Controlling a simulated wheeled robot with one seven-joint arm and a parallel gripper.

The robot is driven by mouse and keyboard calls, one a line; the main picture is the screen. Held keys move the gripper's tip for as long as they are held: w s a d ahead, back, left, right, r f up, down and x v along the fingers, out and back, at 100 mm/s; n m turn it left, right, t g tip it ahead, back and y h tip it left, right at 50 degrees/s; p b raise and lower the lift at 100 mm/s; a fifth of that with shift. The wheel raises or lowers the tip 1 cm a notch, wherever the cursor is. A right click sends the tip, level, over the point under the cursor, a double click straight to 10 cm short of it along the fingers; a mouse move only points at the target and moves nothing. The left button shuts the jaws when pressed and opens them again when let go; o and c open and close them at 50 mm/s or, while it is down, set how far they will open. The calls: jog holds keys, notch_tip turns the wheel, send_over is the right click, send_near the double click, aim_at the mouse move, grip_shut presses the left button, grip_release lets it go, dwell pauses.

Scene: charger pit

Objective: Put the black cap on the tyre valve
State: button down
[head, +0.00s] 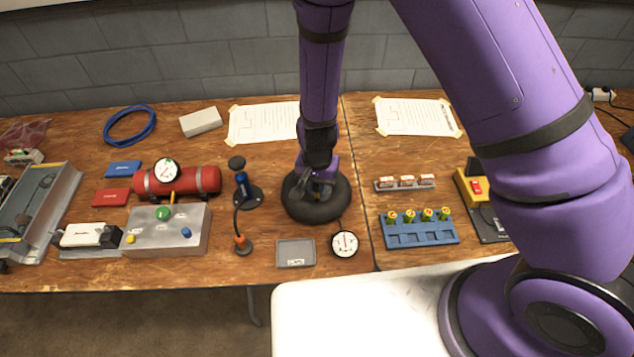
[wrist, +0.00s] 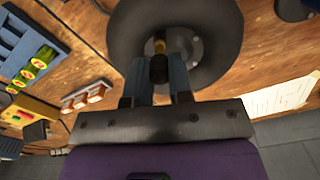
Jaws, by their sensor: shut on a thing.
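The black tyre (head: 302,210) lies flat on the wooden bench below my gripper (head: 320,187); it also shows in the wrist view (wrist: 125,45). In the wrist view, my gripper's two fingers (wrist: 159,66) are closed on the small black cap (wrist: 159,72). The brass-coloured tyre valve (wrist: 160,46) shows just beyond the cap, over the grey hub, and looks nearly in line with it. I cannot tell whether cap and valve touch. In the head view, my gripper and arm hide the cap and the valve.
A small grey tray (head: 295,253) and a round gauge (head: 344,243) lie in front of the tyre. A blue hand pump (head: 242,187) stands to its left. A blue rack (head: 420,231) stands to the right. Taped paper sheets (head: 262,123) lie behind.

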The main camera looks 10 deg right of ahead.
aim_at(317, 185)
jog(key=shift+f, duration=1.25)
jog(key=c, duration=0.9)
grip_release()
jog(key=shift+c, duration=0.2)
notch_tip(317, 185, up, 11)
jog(key=shift+f, duration=0.1)
